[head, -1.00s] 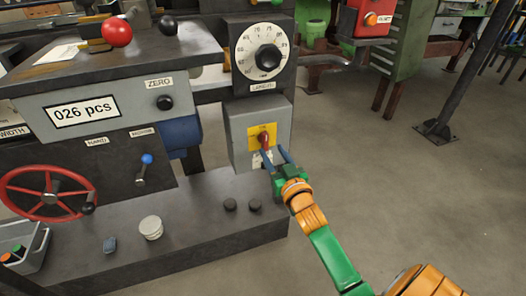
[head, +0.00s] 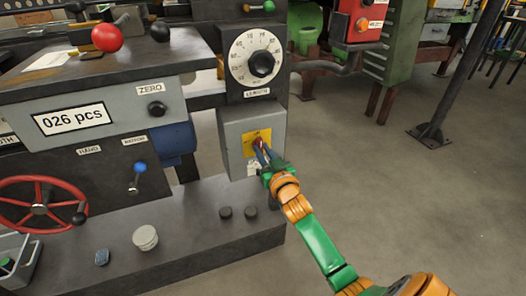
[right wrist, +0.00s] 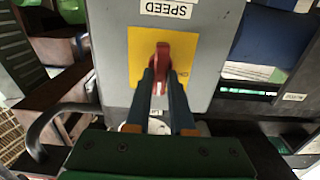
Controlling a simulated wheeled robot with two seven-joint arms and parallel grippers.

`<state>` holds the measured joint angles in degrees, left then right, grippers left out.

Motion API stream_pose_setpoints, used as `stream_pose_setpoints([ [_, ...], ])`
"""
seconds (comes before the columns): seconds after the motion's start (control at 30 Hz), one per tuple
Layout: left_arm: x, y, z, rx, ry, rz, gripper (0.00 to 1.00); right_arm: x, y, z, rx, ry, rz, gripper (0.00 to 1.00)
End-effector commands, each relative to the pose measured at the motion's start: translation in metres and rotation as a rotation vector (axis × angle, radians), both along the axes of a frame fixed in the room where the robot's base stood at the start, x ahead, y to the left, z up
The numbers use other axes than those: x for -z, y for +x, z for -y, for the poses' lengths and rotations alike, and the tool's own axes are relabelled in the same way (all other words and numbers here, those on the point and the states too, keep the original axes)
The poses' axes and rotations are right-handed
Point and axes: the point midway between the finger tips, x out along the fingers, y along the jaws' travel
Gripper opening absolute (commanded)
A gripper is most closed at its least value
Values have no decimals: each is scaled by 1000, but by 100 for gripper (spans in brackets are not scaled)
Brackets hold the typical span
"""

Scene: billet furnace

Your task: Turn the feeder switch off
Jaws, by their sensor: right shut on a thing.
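The red switch handle (head: 258,142) sits on a yellow plate (head: 249,138) on the front of a grey box (head: 231,127). My right gripper (head: 263,151) reaches it from the lower right. In the right wrist view, the red handle (right wrist: 163,50) stands in the middle of the yellow plate. The blue-grey fingers of my right gripper (right wrist: 162,78) are shut on its near end. The fingers partly hide the lower handle and the label below the plate. My left gripper is not in view.
A round dial (head: 255,57) is above the box. Two dark knobs (head: 238,212) stand on the ledge below. A red handwheel (head: 40,204) and a blue-tipped lever (head: 138,175) are at the left. The floor at the right is clear up to a dark post (head: 465,80).

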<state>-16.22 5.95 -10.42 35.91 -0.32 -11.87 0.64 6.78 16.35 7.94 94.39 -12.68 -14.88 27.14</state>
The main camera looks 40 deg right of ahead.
Motion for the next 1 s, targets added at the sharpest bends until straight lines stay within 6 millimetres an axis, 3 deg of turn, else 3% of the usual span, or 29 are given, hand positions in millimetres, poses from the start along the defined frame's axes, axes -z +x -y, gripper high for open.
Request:
stream_pose_setpoints([
  [0.37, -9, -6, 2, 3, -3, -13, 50, -1, 0, -1, 0, -160, -40, 0],
  [1.0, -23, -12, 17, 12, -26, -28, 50, 2, 1, -4, 0, -747, -180, 0],
])
